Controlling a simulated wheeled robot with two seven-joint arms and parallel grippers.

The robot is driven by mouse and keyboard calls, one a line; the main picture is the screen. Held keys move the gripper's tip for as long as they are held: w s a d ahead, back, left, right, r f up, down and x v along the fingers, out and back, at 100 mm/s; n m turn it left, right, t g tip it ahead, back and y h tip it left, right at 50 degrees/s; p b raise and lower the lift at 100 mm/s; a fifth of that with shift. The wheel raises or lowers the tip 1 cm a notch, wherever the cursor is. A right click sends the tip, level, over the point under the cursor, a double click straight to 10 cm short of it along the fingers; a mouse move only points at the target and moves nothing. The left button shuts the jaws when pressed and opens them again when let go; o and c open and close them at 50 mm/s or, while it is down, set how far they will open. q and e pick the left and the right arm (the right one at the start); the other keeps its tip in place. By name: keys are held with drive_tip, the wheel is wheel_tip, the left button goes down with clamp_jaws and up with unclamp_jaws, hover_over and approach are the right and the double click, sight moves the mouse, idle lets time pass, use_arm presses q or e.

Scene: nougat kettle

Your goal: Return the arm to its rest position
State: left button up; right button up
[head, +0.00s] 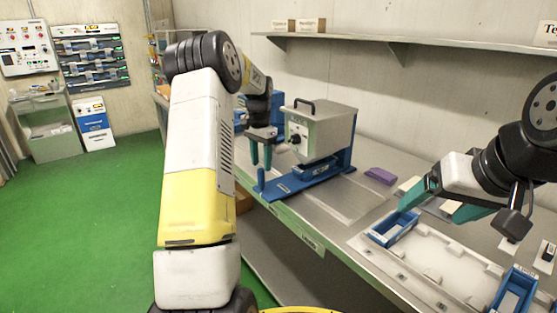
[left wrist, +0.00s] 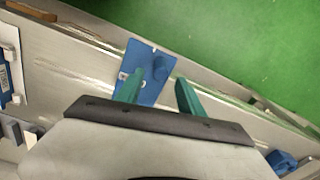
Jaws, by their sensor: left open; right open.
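My left gripper (head: 261,153) is open and empty, with teal fingers pointing down beside the grey kettle-like box machine (head: 321,129) and above the front end of its blue base (head: 285,186). In the left wrist view my left gripper (left wrist: 158,95) has its fingers apart, with the blue base plate (left wrist: 153,62) beyond them. My right gripper (head: 446,200) is open at the right, over the table near a blue tray (head: 393,229). Nothing shows between its fingers. The left forearm covers part of the scene left of the machine.
The steel table (head: 330,203) runs along the wall under a shelf (head: 400,41). A purple block (head: 381,175) lies right of the machine. A white fixture (head: 430,262) and another blue tray (head: 514,292) are at the front right. Green floor (head: 100,210) at left is clear.

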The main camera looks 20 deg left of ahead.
use_arm(q)
drive_tip(key=s+d+r+n+t, duration=0.1)
drive_tip(key=s+d+r+t, duration=0.1)
drive_tip(key=s+d+r, duration=0.35)
drive_tip(key=s+d+r+n+t, duration=0.1)
drive_tip(key=s+d+r, duration=0.2)
drive_tip(key=s+r, duration=0.6)
drive_tip(key=s+d+n+t+h, duration=0.1)
drive_tip(key=s+d, duration=0.2)
drive_tip(key=s, duration=0.7)
drive_tip(key=s+d+n+t+h, duration=0.1)
drive_tip(key=s+d+t, duration=0.1)
drive_tip(key=s, duration=0.7)
drive_tip(key=shift+s+d+n, duration=0.4)
drive_tip(key=shift+d, duration=0.2)
